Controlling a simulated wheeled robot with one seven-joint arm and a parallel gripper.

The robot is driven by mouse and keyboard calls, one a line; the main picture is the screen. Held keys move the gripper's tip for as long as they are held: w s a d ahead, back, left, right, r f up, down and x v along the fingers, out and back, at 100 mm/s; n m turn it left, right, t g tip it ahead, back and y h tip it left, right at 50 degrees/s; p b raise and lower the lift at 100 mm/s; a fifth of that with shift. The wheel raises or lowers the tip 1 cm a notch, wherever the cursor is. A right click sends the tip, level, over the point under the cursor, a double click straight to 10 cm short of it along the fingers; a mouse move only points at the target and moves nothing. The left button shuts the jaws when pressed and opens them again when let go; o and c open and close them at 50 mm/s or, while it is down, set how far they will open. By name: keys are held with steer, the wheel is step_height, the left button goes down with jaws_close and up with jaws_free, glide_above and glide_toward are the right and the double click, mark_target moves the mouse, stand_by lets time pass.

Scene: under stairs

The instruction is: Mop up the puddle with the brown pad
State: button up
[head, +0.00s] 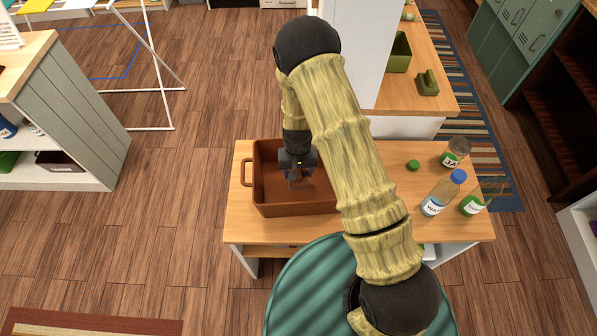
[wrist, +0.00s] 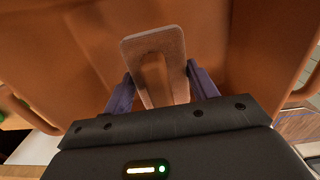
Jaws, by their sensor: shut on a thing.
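The brown pad (wrist: 138,47) is a flat rounded slab with a raised handle, seen in the wrist view. My gripper (wrist: 161,88) is shut on the pad's handle, with one dark finger on each side. In the head view my gripper (head: 298,172) points down inside a brown tub (head: 285,208) on the wooden table. The tub's walls also surround the pad in the wrist view (wrist: 55,50). My arm hides the tub's right side. I cannot make out the puddle clearly, nor whether the pad touches the tub's floor.
A green bin (head: 399,52) and green object (head: 428,83) sit on the counter behind.

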step_height(320, 180, up, 12)
steer(key=p, duration=0.8)
steer(key=shift+f, duration=0.1)
stand_by(0.7)
